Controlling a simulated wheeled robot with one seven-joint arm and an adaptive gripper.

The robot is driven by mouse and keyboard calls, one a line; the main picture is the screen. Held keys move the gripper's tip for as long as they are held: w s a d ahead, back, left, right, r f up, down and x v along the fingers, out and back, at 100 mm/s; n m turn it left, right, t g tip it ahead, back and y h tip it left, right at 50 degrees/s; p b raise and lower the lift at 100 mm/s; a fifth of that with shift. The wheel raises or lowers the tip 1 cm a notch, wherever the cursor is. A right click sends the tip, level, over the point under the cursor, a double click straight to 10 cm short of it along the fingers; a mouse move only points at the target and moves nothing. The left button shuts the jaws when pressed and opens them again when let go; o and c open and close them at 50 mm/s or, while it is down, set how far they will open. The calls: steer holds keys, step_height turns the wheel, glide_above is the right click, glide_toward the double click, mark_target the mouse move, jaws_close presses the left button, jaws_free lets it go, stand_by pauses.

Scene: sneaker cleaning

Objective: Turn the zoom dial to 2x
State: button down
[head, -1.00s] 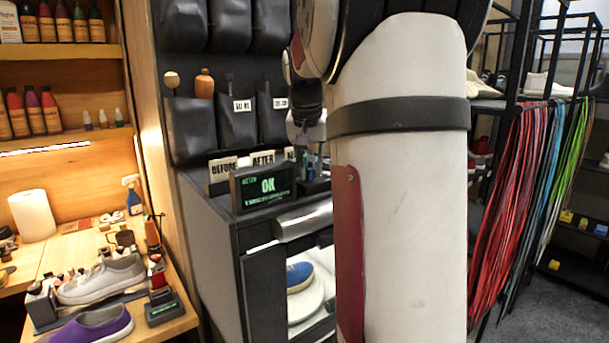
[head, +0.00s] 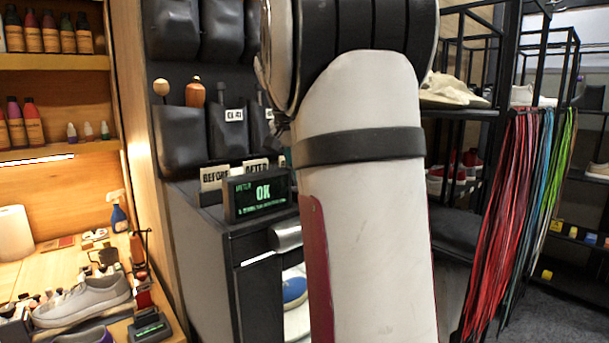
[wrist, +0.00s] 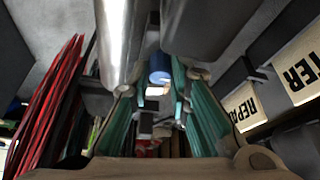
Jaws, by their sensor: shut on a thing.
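My gripper (wrist: 160,85) shows only in the wrist view, with teal fingers reaching forward. A small blue cylindrical part (wrist: 159,66) shows between the fingertips, and the jaws are shut on it as far as I can tell. I cannot tell whether it is the zoom dial, and no 2x mark is readable. A silver cylinder (wrist: 116,40) is close by on the left. In the head view my arm hides the gripper and whatever it holds.
A dark cabinet (head: 205,255) carries a meter display (head: 258,194) reading OK and BEFORE and AFTER cards. A blue shoe (head: 294,287) sits inside it. Laces (head: 500,210) hang at the right. A bench with shoes (head: 85,300) is at the left.

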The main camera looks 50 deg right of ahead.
steer(key=c, duration=1.8)
jaws_free()
steer(key=v, duration=1.2)
steer(key=shift+a, duration=0.15)
steer(key=s+a+f+n+t+y, duration=0.1)
steer(key=s+a+f+n+t, duration=0.3)
steer(key=a, duration=0.6)
steer(key=s+a+f+n+g+y, duration=0.1)
steer(key=a+f+n, duration=0.55)
steer(key=a, duration=0.45)
steer(key=s+a+f+n, duration=0.2)
steer(key=s+a+f, duration=0.1)
steer(key=f, duration=0.1)
steer(key=s+a+f+n+t+y, duration=0.1)
steer(key=s+a+f+n, duration=0.2)
steer(key=a+f, duration=0.1)
steer(key=s+a+f+n+y, duration=0.1)
steer(key=s+a+f+n, duration=0.1)
steer(key=s+a+f, duration=0.2)
steer(key=shift+f+t, duration=0.25)
steer(key=shift+t, duration=0.05)
